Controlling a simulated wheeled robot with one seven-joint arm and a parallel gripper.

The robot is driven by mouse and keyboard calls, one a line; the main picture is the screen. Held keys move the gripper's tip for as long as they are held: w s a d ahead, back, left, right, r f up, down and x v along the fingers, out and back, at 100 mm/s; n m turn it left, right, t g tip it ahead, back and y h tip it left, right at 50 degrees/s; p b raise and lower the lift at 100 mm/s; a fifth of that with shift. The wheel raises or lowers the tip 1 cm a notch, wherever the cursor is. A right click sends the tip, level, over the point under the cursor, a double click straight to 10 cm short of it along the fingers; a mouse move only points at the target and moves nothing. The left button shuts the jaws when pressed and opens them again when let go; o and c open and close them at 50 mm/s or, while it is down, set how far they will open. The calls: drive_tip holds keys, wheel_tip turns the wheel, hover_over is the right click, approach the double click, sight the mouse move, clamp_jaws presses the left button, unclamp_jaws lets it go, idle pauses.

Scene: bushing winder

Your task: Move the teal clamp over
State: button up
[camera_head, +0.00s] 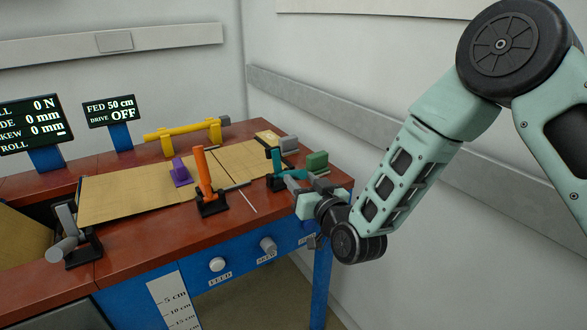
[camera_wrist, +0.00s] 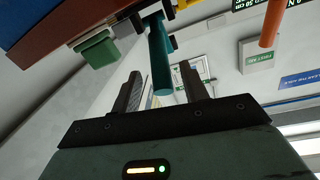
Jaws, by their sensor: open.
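The teal clamp (camera_head: 277,161) stands near the right end of the red table, its handle upright beside the tan sheet. Its teal handle also shows in the wrist view (camera_wrist: 159,58), where its free end reaches into the gap between my two fingers. My gripper (camera_head: 294,181) is open, just right of and in front of the clamp in the head view. In the wrist view my gripper (camera_wrist: 162,84) has a finger on each side of the handle, with visible space at both sides.
An orange-handled clamp (camera_head: 203,168) and a purple piece (camera_head: 181,172) stand left along the tan sheet (camera_head: 120,196). A green block (camera_head: 317,160) and a grey block (camera_head: 289,143) are close behind my gripper. A yellow bar (camera_head: 185,132) spans the back. The wall is close at right.

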sight(293, 172)
drive_tip(key=x, duration=0.5)
drive_tip(key=shift+p, duration=0.3)
clamp_jaws()
